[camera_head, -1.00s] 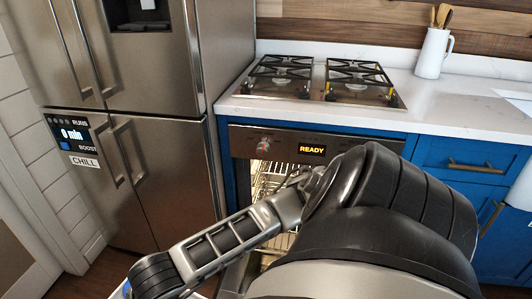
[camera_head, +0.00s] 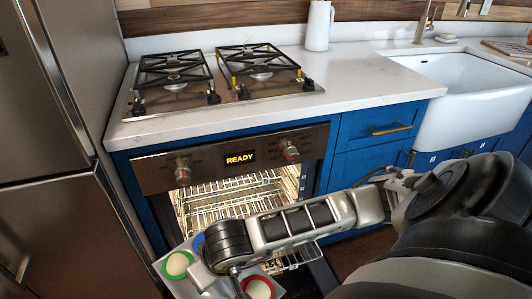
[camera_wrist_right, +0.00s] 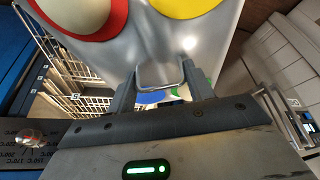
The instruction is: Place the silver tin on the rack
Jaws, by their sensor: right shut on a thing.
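The silver tin (camera_head: 185,287) is at the bottom of the head view, with pale contents in green- and red-rimmed cups and a blue rim partly hidden by my wrist. It fills the top of the right wrist view (camera_wrist_right: 150,40), where red- and yellow-rimmed cups show. My right gripper (camera_wrist_right: 160,85) is shut on the tin's near edge, at a small loop handle. The tin is in front of the open oven, outside it. The wire rack (camera_head: 230,192) is inside the lit oven; my forearm crosses in front of its lower part. My left gripper is not in view.
The oven panel (camera_head: 215,157) reads READY and has two knobs. A gas hob (camera_head: 215,75) sits on the white counter above. A steel fridge (camera_head: 50,190) stands close on the left. Blue cabinets (camera_head: 375,125) and a white sink (camera_head: 470,95) are to the right.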

